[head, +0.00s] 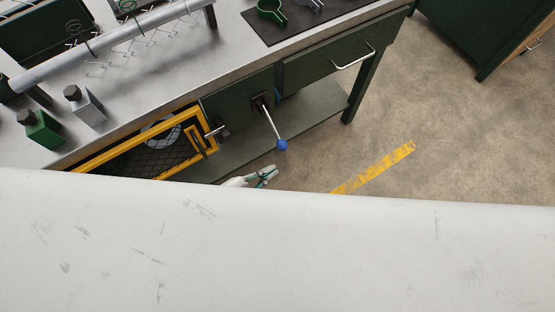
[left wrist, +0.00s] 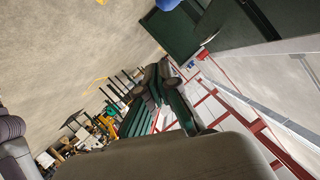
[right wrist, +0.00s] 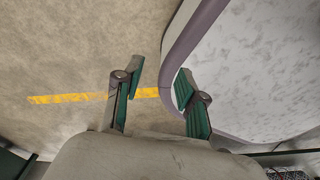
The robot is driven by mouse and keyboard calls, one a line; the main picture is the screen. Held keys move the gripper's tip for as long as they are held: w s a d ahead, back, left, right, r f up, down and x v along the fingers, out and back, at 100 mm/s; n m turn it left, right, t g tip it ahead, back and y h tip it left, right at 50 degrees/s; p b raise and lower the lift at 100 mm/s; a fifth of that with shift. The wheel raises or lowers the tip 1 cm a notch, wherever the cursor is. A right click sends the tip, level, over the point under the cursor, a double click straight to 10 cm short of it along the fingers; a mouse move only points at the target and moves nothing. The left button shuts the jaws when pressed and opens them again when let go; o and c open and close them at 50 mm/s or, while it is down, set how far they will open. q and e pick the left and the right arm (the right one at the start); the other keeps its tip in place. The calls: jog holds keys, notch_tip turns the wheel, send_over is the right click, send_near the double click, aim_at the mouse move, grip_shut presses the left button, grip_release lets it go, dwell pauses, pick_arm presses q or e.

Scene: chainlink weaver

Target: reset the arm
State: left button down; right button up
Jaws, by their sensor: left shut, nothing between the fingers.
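My left gripper (head: 272,172) shows just beyond the white body surface in the head view, low in front of the bench. It is shut and empty, a little below and left of the blue knob on a lever (head: 282,145), apart from it as far as I can see. In the left wrist view its fingers (left wrist: 158,76) are together, with a blue shape (left wrist: 168,4) at the top edge. My right gripper (right wrist: 160,72) shows only in the right wrist view. Its fingers are spread, with nothing between them, beside a large white curved surface.
The metal bench (head: 225,50) carries a grey tube (head: 120,32), a green block (head: 42,130) and a grey block (head: 86,105). A yellow-framed mesh panel (head: 165,147) sits at its front. A green cabinet (head: 470,30) stands at the right. The floor (head: 440,120) between is clear.

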pick_arm(q)
jog(key=s+a+f+n+g+y, duration=0.1)
jog(key=a+f+n+y, duration=0.1)
jog(key=a+f, duration=0.45)
jog(key=s+a+f+n+g+y+p, duration=0.1)
jog(key=s+a+f+n+y, duration=0.2)
jog(key=f, duration=0.7)
jog(key=a+f+n+g+y, duration=0.1)
jog(key=a+f+n+y, duration=0.1)
jog(key=a+f, duration=0.5)
jog(key=s+a+f+n+g+y, duration=0.1)
jog(key=s+f+n+g, duration=0.1)
jog(key=s+f, duration=0.4)
jog(key=s+a+f+n+g+y, duration=0.1)
jog(key=s+f+n+g, duration=0.2)
jog(key=s, duration=1.1)
notch_tip(320, 180, down, 4)
jog(key=shift+s+a+r+g+y+p, duration=0.2)
jog(key=shift+s+g+y+p, duration=0.15)
jog(key=shift+g, duration=0.25)
pick_arm(e)
jog(key=shift+s+d+r, duration=0.1)
jog(key=shift+s+r, duration=0.15)
jog(key=shift+r, duration=0.2)
jog(key=shift+s+d+r, duration=0.1)
jog(key=shift+s+r, duration=0.15)
jog(key=shift+r, duration=0.2)
jog(key=shift+a, duration=0.15)
jog(key=shift+w, duration=0.1)
jog(key=shift+c, duration=0.2)
